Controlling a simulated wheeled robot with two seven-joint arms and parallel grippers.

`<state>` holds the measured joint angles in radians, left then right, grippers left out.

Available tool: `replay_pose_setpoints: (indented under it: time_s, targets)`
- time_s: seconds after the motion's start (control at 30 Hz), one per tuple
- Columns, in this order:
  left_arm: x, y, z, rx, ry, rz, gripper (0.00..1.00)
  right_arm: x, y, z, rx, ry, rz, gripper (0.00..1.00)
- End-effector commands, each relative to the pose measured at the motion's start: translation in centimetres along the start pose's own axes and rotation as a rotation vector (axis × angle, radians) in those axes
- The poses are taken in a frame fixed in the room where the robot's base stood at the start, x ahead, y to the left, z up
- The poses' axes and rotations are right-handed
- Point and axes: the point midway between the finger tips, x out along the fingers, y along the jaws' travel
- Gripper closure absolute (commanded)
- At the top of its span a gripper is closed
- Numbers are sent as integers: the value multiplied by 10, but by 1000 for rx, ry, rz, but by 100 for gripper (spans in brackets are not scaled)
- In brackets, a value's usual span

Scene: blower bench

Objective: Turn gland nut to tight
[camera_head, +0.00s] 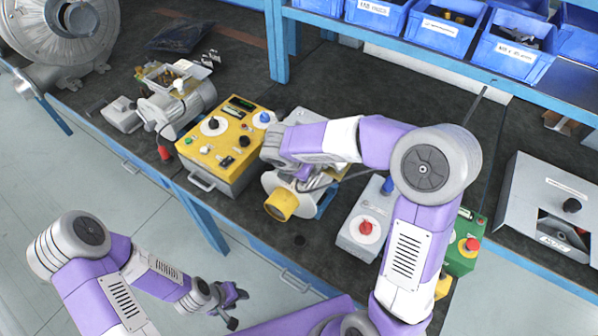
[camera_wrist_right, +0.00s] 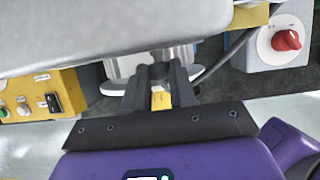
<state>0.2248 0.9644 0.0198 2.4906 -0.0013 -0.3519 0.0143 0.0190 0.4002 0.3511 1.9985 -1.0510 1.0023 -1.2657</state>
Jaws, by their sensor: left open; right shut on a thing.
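The gland nut is mostly hidden. In the right wrist view a small dark piece (camera_wrist_right: 159,72), which I take to be the nut, sits between the fingers of my right gripper (camera_wrist_right: 160,88), under a large grey housing (camera_wrist_right: 120,30). The right gripper is shut on it, and a yellow mark shows between the fingers. In the head view my right forearm and wrist cover this spot, above a grey motor-like unit with a yellow end (camera_head: 281,205). My left gripper (camera_head: 233,307) is open and empty, low in front of the bench and away from the unit.
A yellow control box (camera_head: 222,150) stands left of the unit. A grey box with a red knob (camera_head: 366,228) stands right of it, and shows in the right wrist view (camera_wrist_right: 285,40). A dark cable runs nearby. Blue bins (camera_head: 435,38) are on the rear shelf.

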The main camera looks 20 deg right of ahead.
Motion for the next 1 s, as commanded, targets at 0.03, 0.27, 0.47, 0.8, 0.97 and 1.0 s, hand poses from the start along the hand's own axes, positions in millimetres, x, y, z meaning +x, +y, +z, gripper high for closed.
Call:
replay_pose_setpoints:
  time_s: [0.03,0.27,0.47,0.8,0.97,1.0]
  targets:
    - [3,-1,0,0,0,0,57,0,0,0,6,-1,11,100]
    - [19,-7,-1,0,0,0,57,3,-4,0,48,-3,110,100]
    - [41,-16,-2,0,0,0,57,5,-7,-1,107,-4,249,100]
    - [77,-29,-3,0,0,0,57,6,-11,-2,191,-3,459,100]
    - [87,-32,-4,0,0,0,57,6,-12,-2,217,-2,520,100]
    - [88,-33,-4,0,0,0,57,5,-12,-2,221,-2,532,100]
